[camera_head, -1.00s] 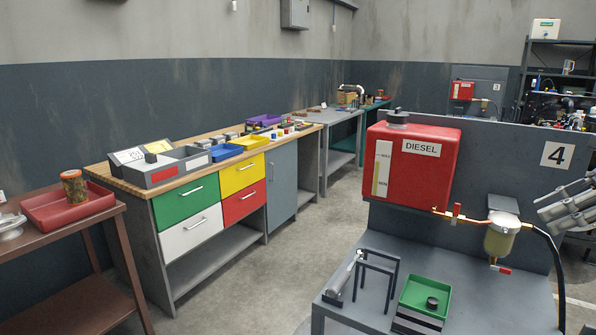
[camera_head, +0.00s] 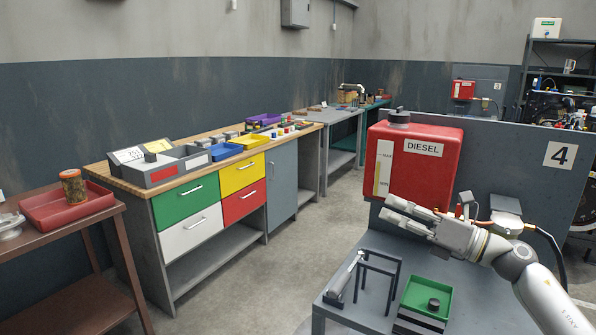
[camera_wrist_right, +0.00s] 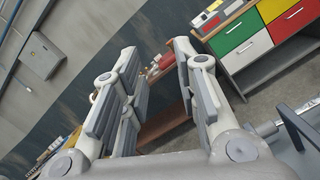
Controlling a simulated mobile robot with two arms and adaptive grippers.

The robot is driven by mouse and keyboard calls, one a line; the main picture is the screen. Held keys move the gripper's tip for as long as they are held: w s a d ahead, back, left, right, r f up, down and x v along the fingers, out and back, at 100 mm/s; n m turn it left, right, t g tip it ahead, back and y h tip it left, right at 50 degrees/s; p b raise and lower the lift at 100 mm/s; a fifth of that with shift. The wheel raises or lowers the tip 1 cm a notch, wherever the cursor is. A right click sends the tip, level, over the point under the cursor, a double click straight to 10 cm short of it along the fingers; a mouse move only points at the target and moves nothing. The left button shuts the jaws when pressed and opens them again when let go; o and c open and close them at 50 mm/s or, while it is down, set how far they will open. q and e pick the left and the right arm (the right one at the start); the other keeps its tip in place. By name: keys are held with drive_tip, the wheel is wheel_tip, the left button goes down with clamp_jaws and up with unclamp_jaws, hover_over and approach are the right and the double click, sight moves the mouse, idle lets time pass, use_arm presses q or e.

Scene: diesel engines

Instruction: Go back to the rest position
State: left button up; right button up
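My right gripper (camera_head: 412,214) is in front of the lower part of the red diesel tank (camera_head: 418,160) in the head view, with its arm coming in from the right. Its fingers are spread apart with nothing between them, which also shows in the right wrist view (camera_wrist_right: 155,85). It hides most of the filter unit under the tank, of which the grey top (camera_head: 501,203) still shows. My left gripper is in neither view.
Below my right gripper, the grey bench (camera_head: 395,255) carries a green tray (camera_head: 414,294) with a dark round part and a small black frame (camera_head: 377,268). A workbench with coloured drawers (camera_head: 186,206) stands at left. The floor between is clear.

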drive_tip(key=s+d+f+m+t+h, duration=0.1)
drive_tip(key=s+f+m+h, duration=0.4)
drive_tip(key=f+m, duration=0.4)
drive_tip(key=s+d+f+m+t+h, duration=0.2)
drive_tip(key=f+m+h, duration=0.45)
drive_tip(key=m, duration=0.55)
drive_tip(key=s+d+f+m+t+h, duration=0.1)
drive_tip(key=s+f+m+h, duration=0.4)
drive_tip(key=f+m, duration=0.4)
drive_tip(key=s+a+f+m+g, duration=0.2)
drive_tip(key=s+f+m+g, duration=0.4)
drive_tip(key=s, duration=0.8)
drive_tip(key=s+a+f+m+g, duration=0.25)
drive_tip(key=s+f+g, duration=0.45)
drive_tip(key=s, duration=0.6)
wheel_tip(320, 180, down, 28)
drive_tip(key=s, duration=0.2)
drive_tip(key=s+d+f+g, duration=0.1)
drive_tip(key=s+d+f, duration=0.3)
drive_tip(key=s+f, duration=1.1)
drive_tip(key=shift+s+f, duration=0.3)
drive_tip(key=shift+s, duration=0.5)
